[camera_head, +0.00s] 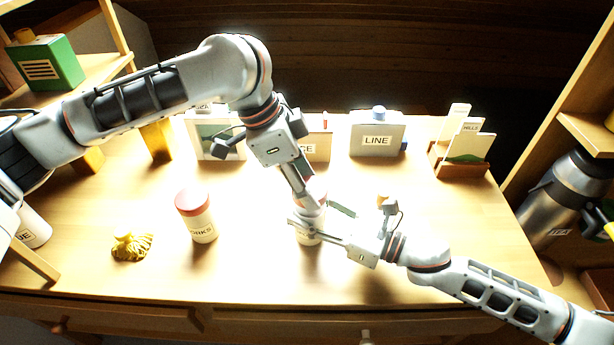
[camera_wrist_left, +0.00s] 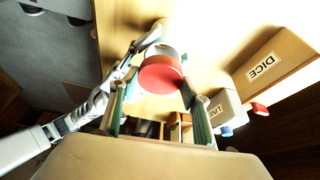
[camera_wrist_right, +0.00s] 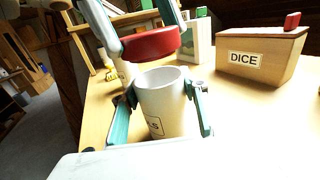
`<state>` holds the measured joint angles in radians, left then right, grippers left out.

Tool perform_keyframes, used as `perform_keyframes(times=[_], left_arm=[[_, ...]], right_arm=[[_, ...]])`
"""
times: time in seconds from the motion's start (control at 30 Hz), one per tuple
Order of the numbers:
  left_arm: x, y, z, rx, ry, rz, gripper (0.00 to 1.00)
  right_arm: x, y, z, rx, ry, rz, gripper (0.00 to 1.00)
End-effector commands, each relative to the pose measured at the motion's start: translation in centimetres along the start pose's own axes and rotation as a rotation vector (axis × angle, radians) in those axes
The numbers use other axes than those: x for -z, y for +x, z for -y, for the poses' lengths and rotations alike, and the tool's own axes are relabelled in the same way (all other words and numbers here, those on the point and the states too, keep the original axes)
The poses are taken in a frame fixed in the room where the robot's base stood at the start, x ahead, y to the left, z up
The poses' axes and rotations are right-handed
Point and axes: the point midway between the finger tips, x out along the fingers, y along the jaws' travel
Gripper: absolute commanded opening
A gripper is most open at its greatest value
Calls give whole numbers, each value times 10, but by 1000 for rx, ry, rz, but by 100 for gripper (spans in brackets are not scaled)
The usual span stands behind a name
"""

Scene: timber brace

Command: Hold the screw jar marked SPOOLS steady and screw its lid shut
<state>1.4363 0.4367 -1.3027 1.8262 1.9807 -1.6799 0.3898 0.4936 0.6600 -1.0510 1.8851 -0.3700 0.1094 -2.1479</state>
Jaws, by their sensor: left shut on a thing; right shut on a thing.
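The white screw jar (camera_wrist_right: 172,108) stands upright with its mouth open; only the end of its label shows, reading "LS". My right gripper (camera_head: 306,229) is shut on the jar's body, one finger on each side, as the right wrist view (camera_wrist_right: 162,118) shows. My left gripper (camera_head: 308,200) is shut on the red lid (camera_wrist_right: 150,43), which also shows between its fingers in the left wrist view (camera_wrist_left: 160,76). The lid hangs above the jar's mouth, apart from the rim and a little to one side in the right wrist view. In the head view the grippers mostly hide jar and lid.
A red-lidded jar (camera_head: 203,228) ending in "ORKS" and a yellow tufted thing (camera_head: 132,248) stand left. Behind are the DICE box (camera_wrist_right: 258,58), the LINE box (camera_head: 376,140) and a card rack (camera_head: 462,165). A steel flask (camera_head: 548,205) is at right. The front right table is fairly clear.

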Motion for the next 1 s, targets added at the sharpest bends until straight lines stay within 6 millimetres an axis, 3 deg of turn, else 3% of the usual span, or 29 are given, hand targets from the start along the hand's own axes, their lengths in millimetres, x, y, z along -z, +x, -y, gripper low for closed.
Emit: perform_keyframes(times=[0.47, 1.0], left_arm=[[0, 0, 0, 0, 1, 0, 33], [-6, 16, 0, 0, 1, -1, 33]], right_arm=[[0, 0, 0, 0, 0, 0, 5], [0, 0, 0, 0, 0, 0, 5]])
